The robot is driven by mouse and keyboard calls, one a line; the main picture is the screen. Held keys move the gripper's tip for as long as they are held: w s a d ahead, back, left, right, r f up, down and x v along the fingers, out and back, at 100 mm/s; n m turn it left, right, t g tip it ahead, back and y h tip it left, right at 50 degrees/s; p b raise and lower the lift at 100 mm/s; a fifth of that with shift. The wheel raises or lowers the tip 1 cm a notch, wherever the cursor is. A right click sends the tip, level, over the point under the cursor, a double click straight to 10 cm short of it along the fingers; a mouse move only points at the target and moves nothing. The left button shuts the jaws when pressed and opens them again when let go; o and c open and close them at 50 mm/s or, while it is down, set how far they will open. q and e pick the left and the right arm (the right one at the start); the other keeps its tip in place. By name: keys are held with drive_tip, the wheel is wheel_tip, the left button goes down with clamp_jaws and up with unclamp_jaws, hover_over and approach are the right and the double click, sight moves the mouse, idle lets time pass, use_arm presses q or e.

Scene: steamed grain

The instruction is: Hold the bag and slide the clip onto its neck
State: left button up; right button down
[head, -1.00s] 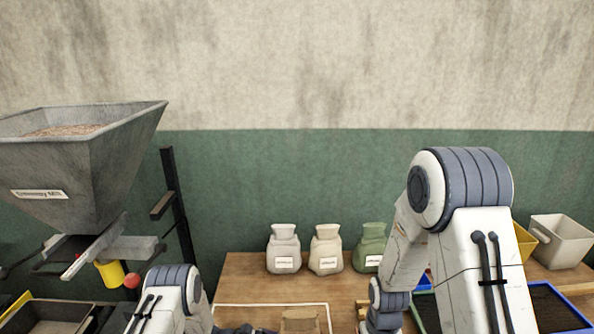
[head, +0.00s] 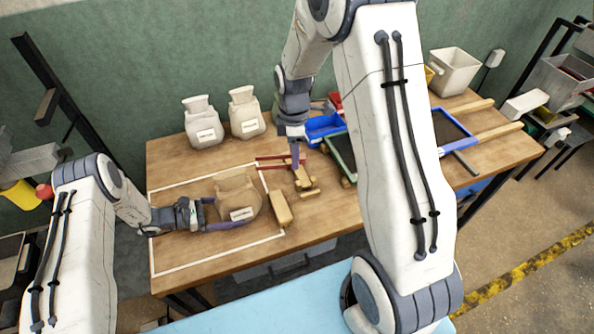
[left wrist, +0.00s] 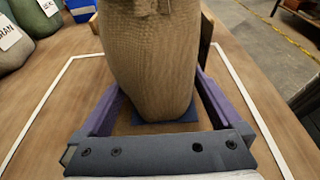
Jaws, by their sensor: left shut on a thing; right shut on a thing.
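The tan bag (head: 236,190), with a white label, stands upright inside the white outline on the table. My left gripper (head: 233,211) has its purple fingers on either side of the bag's lower body. The left wrist view shows the bag (left wrist: 152,60) between both fingers, its top cut off by the frame. The clip (head: 272,163) looks like two red bars pointing left, level and to the right of the bag's neck, apart from it. My right gripper (head: 297,156) is shut on the clip's right end, above a small wooden stand (head: 306,182).
A wooden block (head: 282,209) stands just right of the bag. Two pale labelled sacks (head: 203,125) (head: 246,114) stand at the back. A blue bin (head: 324,127) and a dark tray (head: 341,155) lie right of my right gripper. The outlined area (head: 170,263) is mostly clear.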

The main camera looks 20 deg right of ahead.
drive_tip(key=r+n, duration=0.1)
drive_tip(key=w+n, duration=0.1)
drive_tip(key=shift+r+n, duration=0.35)
drive_tip(key=shift+n, duration=0.05)
drive_tip(key=shift+a+f, duration=0.6)
drive_tip(key=shift+f, duration=0.35)
drive_tip(key=shift+a+f, duration=0.6)
drive_tip(key=shift+f, duration=0.35)
hover_over(250, 181)
idle(5.0)
